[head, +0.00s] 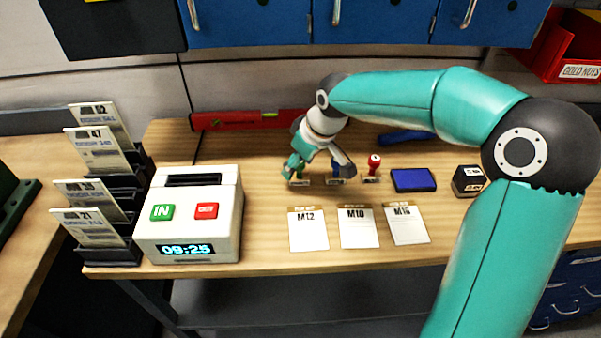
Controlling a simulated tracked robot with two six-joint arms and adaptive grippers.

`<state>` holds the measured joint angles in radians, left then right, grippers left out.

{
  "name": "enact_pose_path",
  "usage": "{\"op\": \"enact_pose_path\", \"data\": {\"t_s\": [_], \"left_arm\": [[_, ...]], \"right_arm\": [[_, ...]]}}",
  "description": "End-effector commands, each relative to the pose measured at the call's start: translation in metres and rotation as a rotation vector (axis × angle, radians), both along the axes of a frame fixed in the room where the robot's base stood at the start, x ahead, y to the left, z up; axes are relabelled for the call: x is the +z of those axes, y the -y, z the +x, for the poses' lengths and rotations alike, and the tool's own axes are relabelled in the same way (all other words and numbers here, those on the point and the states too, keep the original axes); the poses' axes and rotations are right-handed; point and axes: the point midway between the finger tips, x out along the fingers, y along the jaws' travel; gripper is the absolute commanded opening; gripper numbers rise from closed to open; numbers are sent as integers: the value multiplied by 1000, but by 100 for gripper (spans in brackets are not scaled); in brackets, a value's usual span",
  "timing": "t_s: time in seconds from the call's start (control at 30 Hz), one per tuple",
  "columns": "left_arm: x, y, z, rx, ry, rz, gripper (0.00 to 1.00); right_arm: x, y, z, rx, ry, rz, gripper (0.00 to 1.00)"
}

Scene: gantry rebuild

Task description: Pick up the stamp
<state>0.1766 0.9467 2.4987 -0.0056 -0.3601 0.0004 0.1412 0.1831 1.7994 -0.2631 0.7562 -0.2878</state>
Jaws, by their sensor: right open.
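A small stamp with a red handle (374,163) stands upright on the wooden bench behind the cards. To its left, a blue-handled stamp (335,168) and a green one (300,172) stand in the same row, partly hidden by my right gripper. My right gripper (320,170) is open and points down over these two stamps, its fingers spread to either side. I cannot tell whether a finger touches either stamp. My left gripper is not in view.
A dark blue ink pad (414,180) and a dark block (468,181) lie to the right. Cards M12 (309,230), M10 (359,228) and M16 (407,225) lie in front. A time clock (190,215) stands left; a red level (245,120) lies behind.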

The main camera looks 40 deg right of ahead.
Motion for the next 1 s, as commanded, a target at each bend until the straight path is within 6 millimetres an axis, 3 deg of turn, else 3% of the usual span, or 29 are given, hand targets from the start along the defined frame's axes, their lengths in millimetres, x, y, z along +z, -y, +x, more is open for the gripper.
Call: {"op": "enact_pose_path", "data": {"t_s": [0.1, 0.43, 0.77, 1.0], "left_arm": [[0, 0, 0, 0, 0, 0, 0], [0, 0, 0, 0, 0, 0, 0], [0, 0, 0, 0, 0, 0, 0], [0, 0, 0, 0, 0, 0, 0]], "right_arm": [[0, 0, 0, 0, 0, 0, 56], [1, 0, 0, 1, 0, 0, 1], [4, 0, 0, 1, 1, -1, 0], [38, -1, 1, 2, 6, -2, 0]]}}
